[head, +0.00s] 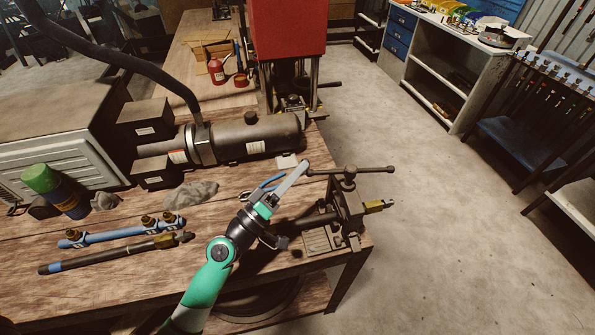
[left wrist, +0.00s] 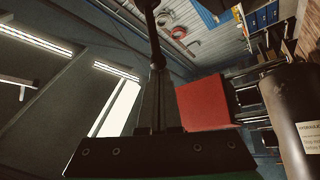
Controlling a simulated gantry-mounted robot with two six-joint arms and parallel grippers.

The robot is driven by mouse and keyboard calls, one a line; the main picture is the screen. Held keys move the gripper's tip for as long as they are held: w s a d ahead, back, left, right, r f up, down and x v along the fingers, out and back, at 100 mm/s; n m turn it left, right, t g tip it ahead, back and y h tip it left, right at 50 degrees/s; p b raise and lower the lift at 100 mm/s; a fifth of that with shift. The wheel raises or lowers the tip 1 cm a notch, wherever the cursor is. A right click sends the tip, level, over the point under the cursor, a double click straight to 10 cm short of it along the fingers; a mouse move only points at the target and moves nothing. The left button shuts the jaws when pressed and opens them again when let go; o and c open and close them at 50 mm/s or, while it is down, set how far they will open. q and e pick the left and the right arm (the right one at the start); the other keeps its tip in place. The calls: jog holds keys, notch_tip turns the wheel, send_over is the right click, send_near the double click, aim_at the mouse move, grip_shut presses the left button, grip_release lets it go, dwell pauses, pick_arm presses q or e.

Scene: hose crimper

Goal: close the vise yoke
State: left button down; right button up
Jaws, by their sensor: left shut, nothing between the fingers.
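The pipe vise (head: 321,240) is fixed at the right front corner of the workbench. Its dark yoke (head: 346,205) stands up from the base, with a long T-handle (head: 365,170) across the top. I cannot tell whether the yoke is latched. My left gripper (head: 304,165) is shut and empty. Its tips are by the left end of the handle; I cannot tell whether they touch it. In the left wrist view the shut fingers (left wrist: 157,95) point at a dark rod (left wrist: 150,18), perhaps the handle. My right gripper is not in view.
A large grey cylinder (head: 255,137) lies behind the vise. A blue tool (head: 125,232), a dark rod (head: 110,257) and a green-capped can (head: 55,190) are on the left of the bench. A red press (head: 287,40) stands behind. Open floor (head: 440,240) lies to the right.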

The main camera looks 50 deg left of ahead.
pick_arm(q)
jog(key=a+r+p, duration=0.1)
jog(key=a+r, duration=0.2)
jog(key=b+v, duration=0.3)
jog(key=v, duration=0.7)
jog(key=shift+f+b, duration=0.3)
jog(key=shift+b, duration=0.05)
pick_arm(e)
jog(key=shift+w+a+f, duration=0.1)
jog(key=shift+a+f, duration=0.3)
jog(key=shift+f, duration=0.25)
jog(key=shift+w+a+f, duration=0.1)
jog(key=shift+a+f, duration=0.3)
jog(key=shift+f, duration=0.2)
pick_arm(q)
jog(key=shift+w, duration=0.1)
